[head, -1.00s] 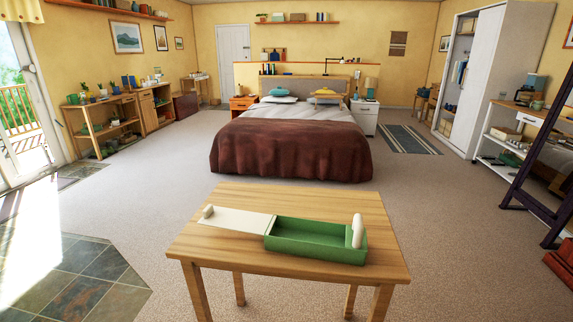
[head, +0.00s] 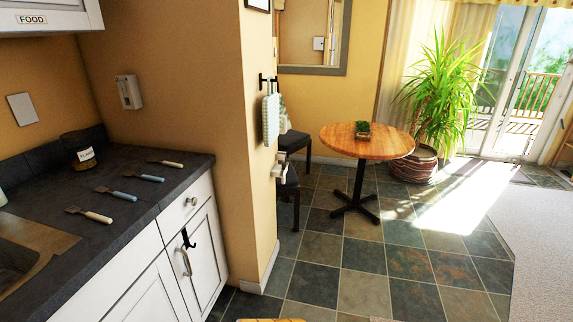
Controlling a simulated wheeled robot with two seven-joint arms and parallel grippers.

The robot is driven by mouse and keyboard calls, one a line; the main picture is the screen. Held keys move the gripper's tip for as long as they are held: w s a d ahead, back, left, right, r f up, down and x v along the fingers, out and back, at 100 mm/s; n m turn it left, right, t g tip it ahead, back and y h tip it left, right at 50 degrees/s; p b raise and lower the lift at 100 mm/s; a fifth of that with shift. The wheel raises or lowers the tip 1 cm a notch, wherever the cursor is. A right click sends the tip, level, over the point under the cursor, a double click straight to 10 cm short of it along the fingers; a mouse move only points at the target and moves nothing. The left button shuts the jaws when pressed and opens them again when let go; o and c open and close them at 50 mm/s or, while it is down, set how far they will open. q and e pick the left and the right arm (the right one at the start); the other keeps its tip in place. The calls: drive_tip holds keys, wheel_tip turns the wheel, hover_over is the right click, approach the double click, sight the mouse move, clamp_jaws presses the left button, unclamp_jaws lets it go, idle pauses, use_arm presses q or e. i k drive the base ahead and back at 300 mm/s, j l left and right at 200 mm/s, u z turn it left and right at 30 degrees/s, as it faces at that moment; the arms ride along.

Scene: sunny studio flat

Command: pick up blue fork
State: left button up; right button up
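Two forks with blue handles lie on the dark kitchen counter (head: 125,221) at the left of the head view. One blue fork (head: 118,194) lies nearer the sink, and the other blue fork (head: 142,176) lies a little farther back. A cream-handled fork (head: 90,215) lies in front of them near the sink. A cream-handled utensil (head: 167,163) lies behind them; its tip is too small to tell its kind. All lie flat and apart. Neither of my grippers is in view.
A sink (head: 25,250) is at the lower left, and a dark labelled jar (head: 80,150) stands by the wall. White cabinets (head: 187,262) with handles are below the counter. A wall end (head: 255,190) stands right of it. Tiled floor (head: 345,255) is clear toward a round table (head: 385,145).

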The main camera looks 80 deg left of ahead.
sight(117, 195)
drive_tip(key=u, duration=3.8)
drive_tip(key=i+l+u, duration=0.3)
drive_tip(key=l, duration=0.3)
drive_tip(key=i+l+u, duration=0.25)
drive_tip(key=l, duration=0.35)
drive_tip(key=i+l+u, duration=0.3)
drive_tip(key=l, duration=0.4)
drive_tip(key=l+u, duration=0.3)
drive_tip(key=l, duration=0.35)
drive_tip(key=l+u, duration=0.3)
drive_tip(key=l, duration=0.45)
